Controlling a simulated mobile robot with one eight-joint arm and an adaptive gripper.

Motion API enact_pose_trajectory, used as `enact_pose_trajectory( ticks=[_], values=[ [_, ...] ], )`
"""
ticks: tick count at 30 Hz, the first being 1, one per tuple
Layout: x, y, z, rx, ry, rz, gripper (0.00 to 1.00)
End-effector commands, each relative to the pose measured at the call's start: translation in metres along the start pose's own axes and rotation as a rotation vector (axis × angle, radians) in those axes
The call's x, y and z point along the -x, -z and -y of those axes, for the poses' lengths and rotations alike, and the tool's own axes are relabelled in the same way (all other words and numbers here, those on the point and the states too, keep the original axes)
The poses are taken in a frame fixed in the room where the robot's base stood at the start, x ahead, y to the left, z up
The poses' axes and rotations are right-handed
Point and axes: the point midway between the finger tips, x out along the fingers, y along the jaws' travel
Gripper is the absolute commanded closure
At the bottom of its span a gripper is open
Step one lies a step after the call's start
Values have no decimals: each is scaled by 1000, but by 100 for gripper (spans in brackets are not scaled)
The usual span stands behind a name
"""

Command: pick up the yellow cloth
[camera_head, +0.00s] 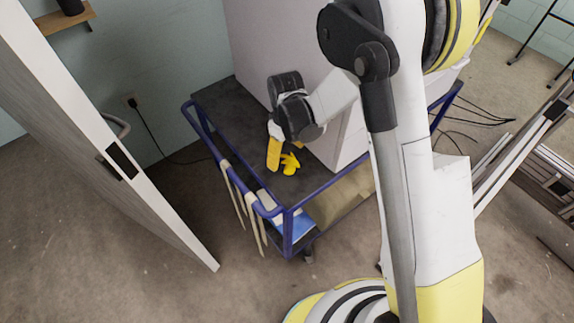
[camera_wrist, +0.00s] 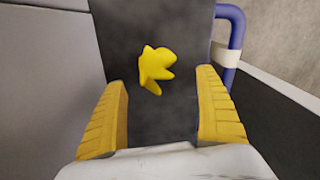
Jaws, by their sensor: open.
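The yellow cloth (camera_head: 290,163) lies crumpled on the dark top of a blue-railed cart (camera_head: 325,182). In the wrist view the cloth (camera_wrist: 155,68) is beyond the fingertips, between the lines of the two fingers and a little left of centre. My gripper (camera_head: 284,155) is above the cart top, close to the cloth. In the wrist view my gripper (camera_wrist: 164,85) has its two yellow fingers spread wide, with nothing between them. The cloth appears apart from both fingers.
A large pale box (camera_head: 255,62) stands on the cart behind the cloth, and its side wall (camera_wrist: 45,75) is close at left in the wrist view. The blue rail (camera_wrist: 233,40) is at right there. An open door (camera_head: 95,130) stands left of the cart.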

Motion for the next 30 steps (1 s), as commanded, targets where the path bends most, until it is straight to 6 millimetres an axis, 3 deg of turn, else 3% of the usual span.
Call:
enact_pose_trajectory(
  ticks=[1,5,12,14,18,23,24,30],
  values=[
    [-13,-1,-2,-1,0,0,17],
    [-32,-1,-3,1,0,0,17],
    [-33,-1,-3,0,0,0,17],
    [-33,-1,-3,0,0,0,31],
    [-32,-1,-3,0,0,0,74],
    [-33,-2,-3,0,0,0,77],
    [-33,-2,-3,0,0,0,82],
    [-32,-2,-3,0,0,0,82]
  ],
)
